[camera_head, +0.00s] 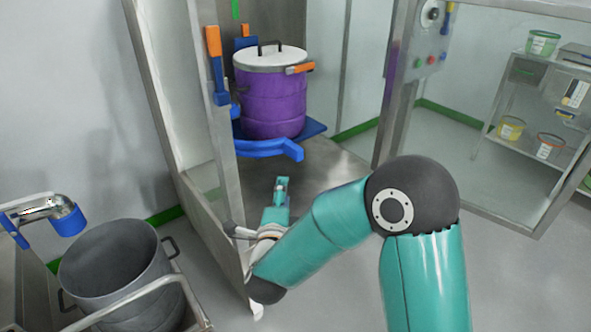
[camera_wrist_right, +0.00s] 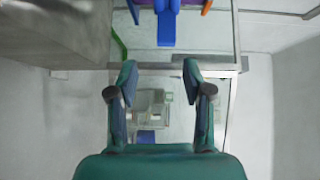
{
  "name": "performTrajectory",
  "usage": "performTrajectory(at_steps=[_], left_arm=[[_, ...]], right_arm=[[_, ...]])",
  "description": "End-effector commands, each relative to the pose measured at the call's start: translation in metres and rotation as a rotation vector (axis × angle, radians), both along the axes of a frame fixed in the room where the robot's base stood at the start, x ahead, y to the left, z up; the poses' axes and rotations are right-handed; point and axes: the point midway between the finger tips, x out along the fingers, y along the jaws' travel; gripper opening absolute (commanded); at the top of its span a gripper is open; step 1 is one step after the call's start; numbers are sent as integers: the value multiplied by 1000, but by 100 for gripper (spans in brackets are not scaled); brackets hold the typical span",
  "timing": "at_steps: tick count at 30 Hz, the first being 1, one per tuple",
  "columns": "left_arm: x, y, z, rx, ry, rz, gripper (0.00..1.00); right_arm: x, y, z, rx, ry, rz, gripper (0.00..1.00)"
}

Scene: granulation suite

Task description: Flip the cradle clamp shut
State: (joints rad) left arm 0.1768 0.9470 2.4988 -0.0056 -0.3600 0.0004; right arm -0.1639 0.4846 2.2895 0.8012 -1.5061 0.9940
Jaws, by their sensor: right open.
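A purple drum (camera_head: 270,100) with a pale lid stands upright on a blue cradle (camera_head: 312,130) inside the open steel cabinet. A blue curved arm (camera_head: 268,149), seemingly the cradle clamp, runs across the drum's lower front and sticks out to the right; whether it is latched I cannot tell. My right gripper (camera_head: 281,190) is below and in front of it, apart from it. In the right wrist view my right gripper (camera_wrist_right: 160,75) is open and empty, with a blue part (camera_wrist_right: 166,28) ahead, beyond its fingertips. My left gripper is not in view.
A blue lever with an orange grip (camera_head: 213,42) stands beside the drum, near the cabinet's left panel (camera_head: 185,150). That panel is close to my right wrist. An empty grey bin (camera_head: 110,262) is at lower left. A shelf with tubs (camera_head: 510,130) stands at right. Floor in the middle right is clear.

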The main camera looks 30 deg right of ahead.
Motion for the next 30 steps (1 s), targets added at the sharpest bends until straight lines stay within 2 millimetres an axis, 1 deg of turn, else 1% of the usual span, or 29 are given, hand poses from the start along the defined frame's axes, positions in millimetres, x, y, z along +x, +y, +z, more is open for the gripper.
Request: performTrajectory(at_steps=[1,4,8,14,24,30], left_arm=[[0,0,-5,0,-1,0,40],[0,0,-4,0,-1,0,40],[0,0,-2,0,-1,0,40],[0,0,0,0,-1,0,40],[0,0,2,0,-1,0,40],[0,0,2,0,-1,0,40]], right_arm=[[-1,-3,2,7,-28,-18,50],[1,-9,7,15,-50,-34,50],[13,-19,8,14,-49,-35,50],[42,-46,7,12,-47,-36,50],[97,-91,6,12,-44,-33,50],[117,-108,6,12,-43,-31,50]])
